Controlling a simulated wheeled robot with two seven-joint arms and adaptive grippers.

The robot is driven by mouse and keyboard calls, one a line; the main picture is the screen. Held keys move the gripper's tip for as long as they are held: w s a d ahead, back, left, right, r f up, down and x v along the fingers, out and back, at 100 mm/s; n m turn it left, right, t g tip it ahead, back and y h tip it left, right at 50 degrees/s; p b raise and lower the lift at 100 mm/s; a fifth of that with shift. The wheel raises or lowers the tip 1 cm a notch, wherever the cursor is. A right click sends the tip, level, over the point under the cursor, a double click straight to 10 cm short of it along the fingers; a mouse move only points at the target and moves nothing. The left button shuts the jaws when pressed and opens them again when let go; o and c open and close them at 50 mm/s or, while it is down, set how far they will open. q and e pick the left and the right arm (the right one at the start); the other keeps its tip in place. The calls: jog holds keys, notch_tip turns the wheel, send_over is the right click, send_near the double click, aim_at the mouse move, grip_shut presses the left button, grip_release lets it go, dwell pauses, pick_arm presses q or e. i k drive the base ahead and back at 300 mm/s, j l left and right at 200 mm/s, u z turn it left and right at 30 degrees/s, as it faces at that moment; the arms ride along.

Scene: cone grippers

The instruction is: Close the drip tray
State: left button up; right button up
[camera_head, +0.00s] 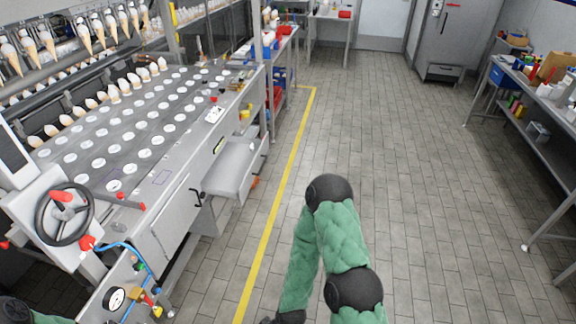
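The drip tray (227,168) is a light grey metal drawer in the right side of the cone machine (150,195), below its top deck. It stands pulled out toward the aisle, with its front panel on the right. My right arm comes in from the bottom, bends at a dark elbow joint and runs back down, to the right of and nearer than the tray. Its dark end is cut off by the bottom edge, and no fingers show. Of my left arm only a dark and green piece shows at the bottom left corner; its gripper is out of frame.
A yellow floor line (266,232) runs beside the machine. A handwheel (64,218), a blue hose (128,254) and a gauge (115,299) are at the near left. A cluttered workbench (535,100) stands at the right. The tiled floor between is clear.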

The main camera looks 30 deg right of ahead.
aim_at(232, 174)
jog(key=z, duration=0.45)
jog(key=i+z, duration=0.1)
jog(key=z, duration=0.8)
jog(key=i+j+z, duration=0.1)
jog(key=z, duration=0.85)
jog(key=j+z, duration=0.15)
jog(key=z, duration=0.3)
jog(key=j+u, duration=0.2)
jog(key=u, duration=0.2)
jog(key=i+j+u, duration=0.1)
jog(key=u, duration=0.35)
jog(key=j+u, duration=0.2)
jog(key=u, duration=0.2)
jog(key=i+j+u, duration=0.1)
jog(key=u, duration=0.35)
jog(key=i, duration=0.05)
